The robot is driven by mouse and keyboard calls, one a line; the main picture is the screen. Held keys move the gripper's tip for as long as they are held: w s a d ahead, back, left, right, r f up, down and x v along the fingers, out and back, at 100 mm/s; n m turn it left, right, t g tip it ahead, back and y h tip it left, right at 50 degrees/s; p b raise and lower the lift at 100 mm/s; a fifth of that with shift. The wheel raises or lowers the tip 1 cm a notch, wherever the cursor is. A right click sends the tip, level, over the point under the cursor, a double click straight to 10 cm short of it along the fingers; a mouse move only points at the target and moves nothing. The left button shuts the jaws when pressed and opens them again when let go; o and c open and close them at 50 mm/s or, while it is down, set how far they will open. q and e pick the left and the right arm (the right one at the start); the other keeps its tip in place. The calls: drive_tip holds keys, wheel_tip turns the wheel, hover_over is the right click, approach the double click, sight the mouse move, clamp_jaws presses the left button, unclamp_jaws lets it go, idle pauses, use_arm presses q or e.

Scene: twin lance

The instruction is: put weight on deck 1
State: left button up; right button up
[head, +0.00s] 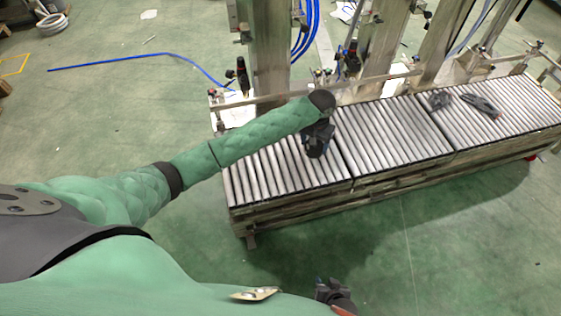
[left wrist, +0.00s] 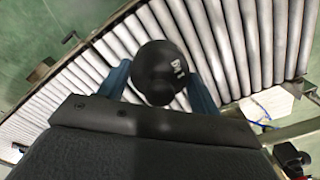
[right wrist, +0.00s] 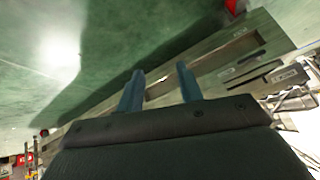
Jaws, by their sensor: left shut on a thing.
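A black rounded weight (left wrist: 160,68) with a small white marking sits between the blue fingers of my left gripper (left wrist: 160,90). In the head view, my left gripper (head: 318,142) is over the left section of the roller deck (head: 262,178), near its seam with the middle section. My left gripper is shut on the weight. I cannot tell whether the weight touches the rollers. My right gripper (right wrist: 160,88) is open and empty. In the head view, my right gripper (head: 333,288) is low, in front of the deck. No deck number is readable.
The middle roller section (head: 385,138) is clear. Two dark objects, one small (head: 440,99) and one longer (head: 482,105), lie on the right section. Metal posts (head: 268,50) and a rail stand behind the deck. A blue hose (head: 150,56) lies on the floor.

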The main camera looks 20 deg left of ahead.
use_arm(q)
drive_tip(key=shift+w+d+f+b, duration=0.3)
drive_tip(key=shift+f+b, duration=0.05)
drive_tip(key=shift+f, duration=0.15)
drive_tip(key=shift+w+d+f+b, duration=0.3)
drive_tip(key=shift+f+b, duration=0.05)
drive_tip(key=shift+f, duration=0.1)
drive_tip(key=shift+a+f, duration=0.1)
approach(280, 158)
drive_tip(key=s+d, duration=0.2)
drive_tip(key=s+d+f, duration=0.1)
drive_tip(key=s, duration=0.1)
drive_tip(key=shift+s+d, duration=0.2)
drive_tip(key=shift+d, duration=0.15)
drive_tip(key=shift+f, duration=1.95)
use_arm(e)
drive_tip(key=shift+w+a+f+t, duration=0.1)
drive_tip(key=shift+a+f+t, duration=0.25)
drive_tip(key=shift+a, duration=0.2)
use_arm(q)
drive_tip(key=o, duration=1.8)
drive_tip(key=shift+f, duration=0.15)
drive_tip(key=shift+c, duration=0.2)
drive_tip(key=shift+b, duration=0.35)
